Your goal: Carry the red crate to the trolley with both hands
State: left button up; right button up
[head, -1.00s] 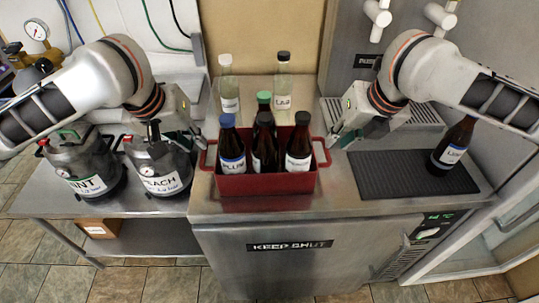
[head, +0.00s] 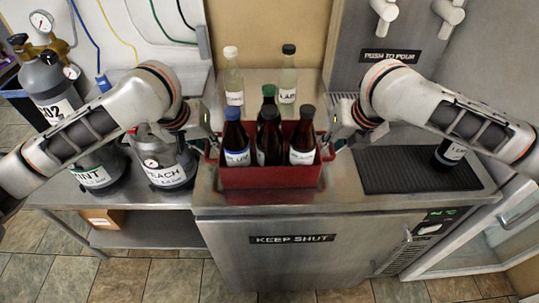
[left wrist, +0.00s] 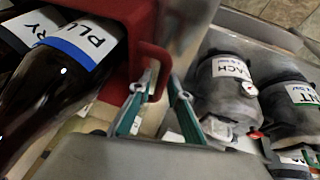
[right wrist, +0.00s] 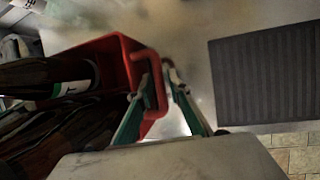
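The red crate (head: 270,178) stands on the steel counter and holds several dark bottles, including a blue-capped plum bottle (head: 236,140). My left gripper (head: 214,146) is at the crate's left handle. In the left wrist view its fingers (left wrist: 163,82) are apart, one on each side of the red handle (left wrist: 158,58); firm contact cannot be told. My right gripper (head: 326,141) is at the right handle. In the right wrist view its fingers (right wrist: 159,78) are apart around the handle, which is partly hidden. The trolley is not clearly identifiable.
Two clear bottles (head: 233,75) stand behind the crate. A black drip mat (head: 405,172) lies to the right with a dark bottle (head: 449,152). Metal kegs (head: 163,160) stand on a lower steel surface to the left. The counter's front strip is clear.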

pick_arm(q)
jog(key=shift+f, duration=0.15)
pick_arm(e)
jog(key=shift+f, duration=0.1)
pick_arm(q)
jog(key=shift+c, duration=0.4)
pick_arm(e)
jog(key=shift+c, duration=0.4)
pick_arm(q)
grip_shut()
pick_arm(e)
grip_shut()
